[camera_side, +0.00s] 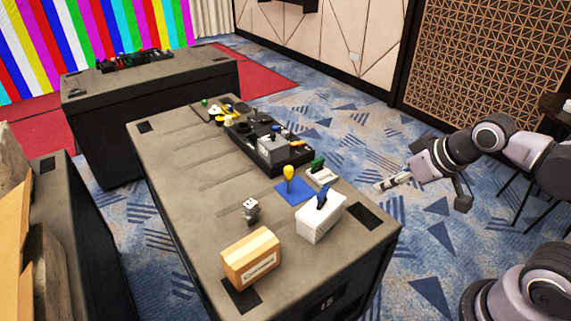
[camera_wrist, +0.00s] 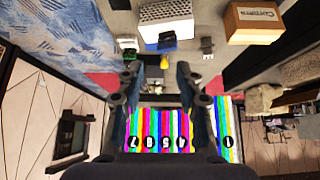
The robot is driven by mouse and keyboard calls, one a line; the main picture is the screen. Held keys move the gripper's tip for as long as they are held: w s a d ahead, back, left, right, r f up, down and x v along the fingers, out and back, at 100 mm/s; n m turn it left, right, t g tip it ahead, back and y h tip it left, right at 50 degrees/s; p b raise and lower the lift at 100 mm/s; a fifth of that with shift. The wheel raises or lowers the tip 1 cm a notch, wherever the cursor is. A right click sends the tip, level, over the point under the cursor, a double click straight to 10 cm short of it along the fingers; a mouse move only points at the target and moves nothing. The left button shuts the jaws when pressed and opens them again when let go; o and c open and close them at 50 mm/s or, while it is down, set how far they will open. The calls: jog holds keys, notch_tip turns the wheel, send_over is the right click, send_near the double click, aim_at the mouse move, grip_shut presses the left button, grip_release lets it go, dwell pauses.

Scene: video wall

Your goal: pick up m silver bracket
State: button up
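A small silver-grey piece (camera_side: 250,210), which looks like the silver bracket, stands on the grey table (camera_side: 190,200) between the cardboard box and the white container. It also shows as a small grey shape in the wrist view (camera_wrist: 207,46), too small to make out its details. My gripper (camera_side: 384,184) hangs in the air off the right side of the table, well apart from the bracket. In the wrist view, its two fingers (camera_wrist: 158,78) stand apart with nothing held between them.
A cardboard box (camera_side: 250,261) and a white container (camera_side: 320,222) flank the bracket. A blue mat (camera_side: 292,193) with a yellow-topped piece (camera_side: 289,174) and a black tray (camera_side: 262,153) lie farther back. The table's left part is mostly clear.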

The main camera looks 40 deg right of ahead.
jog(key=o, duration=0.4)
jog(key=shift+c, duration=0.2)
jog(key=shift+r, duration=0.1)
jog(key=w+a+r+m+g, duration=0.2)
jog(key=w+a+r+m, duration=0.15)
jog(key=w, duration=0.35)
jog(key=m+g, duration=0.5)
jog(key=m, duration=0.6)
send_over(250, 203)
jog(key=shift+n, duration=0.25)
notch_tip(250, 203, down, 18)
jog(key=shift+s+a+f, duration=0.15)
jog(key=shift+f, duration=0.05)
jog(key=shift+d+f, duration=0.2)
jog(key=shift+f, duration=2.95)
